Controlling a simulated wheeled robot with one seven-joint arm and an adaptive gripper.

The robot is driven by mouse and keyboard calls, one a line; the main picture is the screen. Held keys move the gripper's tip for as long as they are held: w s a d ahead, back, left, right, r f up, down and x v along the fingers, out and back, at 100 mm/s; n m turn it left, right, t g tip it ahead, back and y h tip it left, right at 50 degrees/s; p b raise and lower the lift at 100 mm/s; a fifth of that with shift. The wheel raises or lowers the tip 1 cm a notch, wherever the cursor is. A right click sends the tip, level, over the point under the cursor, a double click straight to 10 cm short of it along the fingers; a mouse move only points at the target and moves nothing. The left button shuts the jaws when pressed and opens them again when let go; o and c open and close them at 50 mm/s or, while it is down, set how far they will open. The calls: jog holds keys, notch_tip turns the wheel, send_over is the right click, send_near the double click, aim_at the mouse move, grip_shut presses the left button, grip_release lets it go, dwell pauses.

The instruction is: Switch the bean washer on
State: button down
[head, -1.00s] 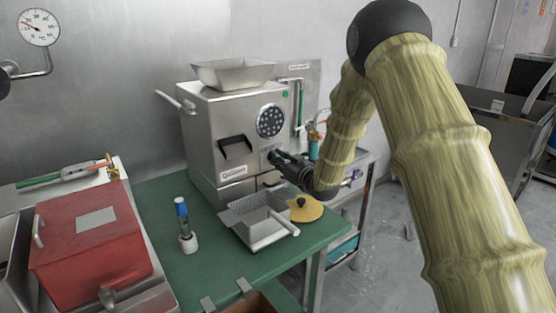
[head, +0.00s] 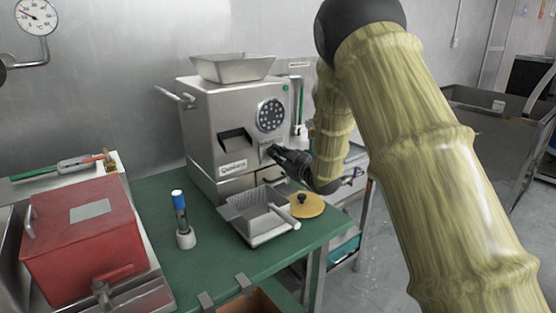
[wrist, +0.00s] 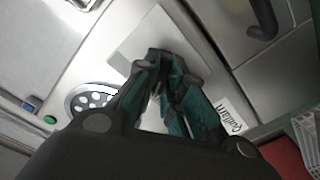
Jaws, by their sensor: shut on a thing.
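A steel machine (head: 202,128) with a hopper on top stands on the green table. Its front has a round perforated disc (head: 270,115), which also shows in the wrist view (wrist: 92,100), and a small rectangular plate (head: 265,149) below it. My gripper (head: 272,152) is at this plate, coming from the right. In the wrist view the plate (wrist: 152,38) lies behind the fingertips (wrist: 168,62). The fingers are closed on a small part at the plate, apparently the switch; they hide nearly all of it. A green button (head: 286,87) is at the upper right of the front.
A perforated metal tray (head: 258,232) and a yellow lid with a black knob (head: 307,206) lie below my gripper. Open floor lies to the right.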

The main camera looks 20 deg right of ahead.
jog(key=shift+f+n+b, duration=0.1)
jog(key=shift+n+b, duration=1.05)
jog(key=shift+n, duration=0.75)
jog(key=c, duration=1.5)
grip_release()
jog(key=v, duration=1.2)
